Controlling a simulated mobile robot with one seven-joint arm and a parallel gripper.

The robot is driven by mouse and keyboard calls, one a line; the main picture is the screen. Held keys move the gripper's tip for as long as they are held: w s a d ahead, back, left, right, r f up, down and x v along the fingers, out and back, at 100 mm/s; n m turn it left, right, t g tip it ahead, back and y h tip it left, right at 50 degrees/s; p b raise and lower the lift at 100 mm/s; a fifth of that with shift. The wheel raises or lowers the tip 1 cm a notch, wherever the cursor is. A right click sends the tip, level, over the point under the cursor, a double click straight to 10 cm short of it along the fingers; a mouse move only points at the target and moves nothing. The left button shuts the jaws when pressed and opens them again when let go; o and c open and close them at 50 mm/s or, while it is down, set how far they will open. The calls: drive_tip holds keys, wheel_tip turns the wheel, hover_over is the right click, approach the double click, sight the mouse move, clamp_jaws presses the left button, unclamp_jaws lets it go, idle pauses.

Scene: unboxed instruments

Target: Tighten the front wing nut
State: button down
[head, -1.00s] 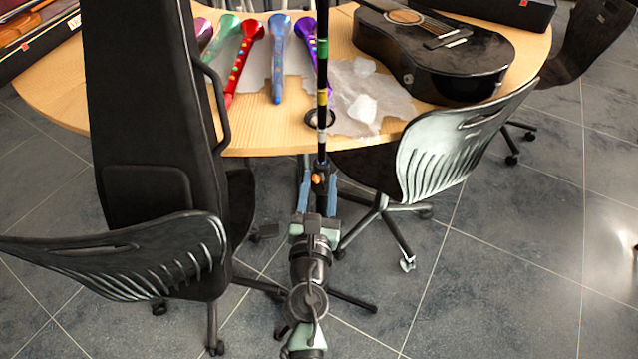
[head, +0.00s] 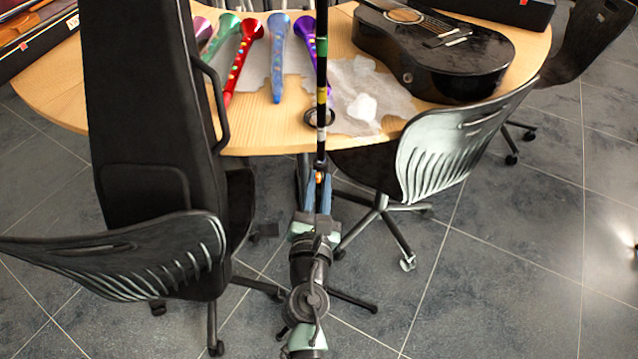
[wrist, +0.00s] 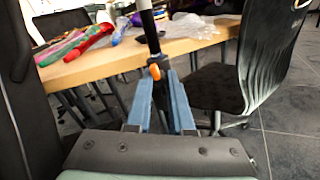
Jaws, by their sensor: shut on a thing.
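The front wing nut (wrist: 154,71) is a small orange piece on the dark clamp of an upright pole (head: 321,120). In the head view the wing nut (head: 319,177) shows only as a small orange spot. My gripper (wrist: 162,76) has two blue fingers, with their tips at the wing nut and one on each side of it. It is shut on the wing nut. In the head view my gripper (head: 318,180) is below the table edge, in line with the pole. The fingers partly hide the clamp.
A wooden table (head: 262,138) behind the pole holds several coloured toy horns and a black guitar (head: 440,70). A black case (head: 140,100) and a chair (head: 130,258) stand close on the left. Another chair (head: 455,145) stands on the right.

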drive_tip(key=m+b, duration=0.1)
drive_tip(key=m, duration=0.4)
drive_tip(key=shift+m, duration=0.3)
drive_tip(key=m+b, duration=0.1)
drive_tip(key=m, duration=0.4)
drive_tip(key=m+b, duration=0.2)
drive_tip(key=m, duration=0.3)
drive_tip(key=shift+m, duration=0.4)
drive_tip(key=m+b, duration=0.2)
drive_tip(key=m, duration=0.3)
drive_tip(key=c, duration=0.8)
unclamp_jaws()
drive_tip(key=shift+o, duration=0.2)
drive_tip(key=shift+s, duration=0.1)
